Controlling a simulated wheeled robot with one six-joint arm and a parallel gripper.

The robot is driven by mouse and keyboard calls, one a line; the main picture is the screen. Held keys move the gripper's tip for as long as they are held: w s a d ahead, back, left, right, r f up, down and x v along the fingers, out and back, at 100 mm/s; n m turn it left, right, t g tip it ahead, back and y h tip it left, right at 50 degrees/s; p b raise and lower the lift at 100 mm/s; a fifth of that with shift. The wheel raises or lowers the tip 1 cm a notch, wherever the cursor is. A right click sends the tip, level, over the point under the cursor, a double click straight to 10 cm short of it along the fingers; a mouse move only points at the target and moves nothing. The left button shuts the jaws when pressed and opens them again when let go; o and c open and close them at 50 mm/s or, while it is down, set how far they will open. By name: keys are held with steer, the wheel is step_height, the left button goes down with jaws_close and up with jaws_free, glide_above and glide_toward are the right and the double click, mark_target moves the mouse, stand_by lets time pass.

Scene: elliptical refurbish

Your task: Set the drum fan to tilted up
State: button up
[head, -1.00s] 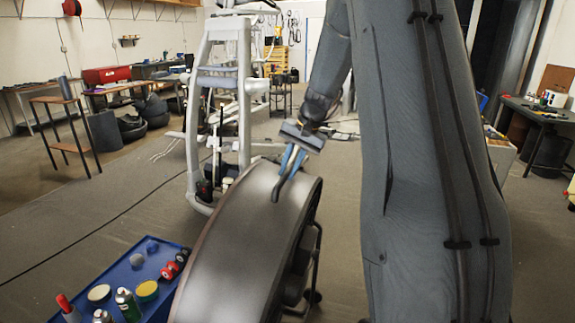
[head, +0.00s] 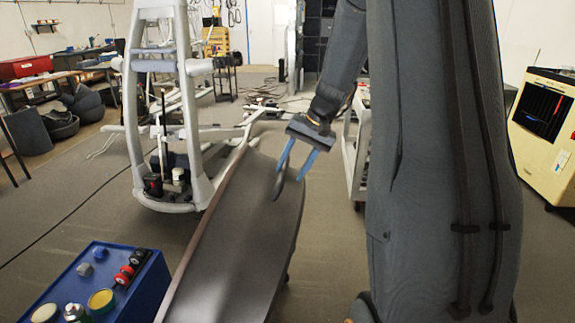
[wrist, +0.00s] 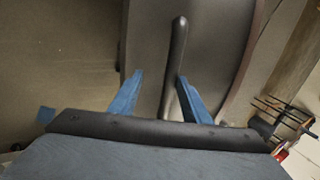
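The drum fan (head: 232,235) is a large dark grey drum in front of me, its curved shell slanting from bottom left to upper right in the head view. A slim dark handle (head: 279,186) stands on its shell near the right edge. My gripper (head: 289,174) is at this handle with two blue fingers spread apart. The shell of the fan (wrist: 210,30) lies beyond. The fan's front and its stand are mostly hidden.
A blue box (head: 135,283) with cans and knobs on top stands left of the fan. A white-grey exercise machine (head: 196,130) stands close behind it. A cream unit (head: 545,135) stands at the right. Floor is clear between the fan and my arm's right side.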

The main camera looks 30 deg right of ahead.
steer(key=shift+o, duration=0.2)
steer(key=shift+s+d+f, duration=0.15)
steer(key=shift+a, duration=0.2)
steer(key=shift+a, duration=0.1)
steer(key=shift+r, duration=0.2)
steer(key=shift+r, duration=0.2)
steer(key=b+v, duration=0.1)
steer(key=v, duration=0.6)
steer(key=shift+r, duration=0.15)
steer(key=shift+d, duration=0.2)
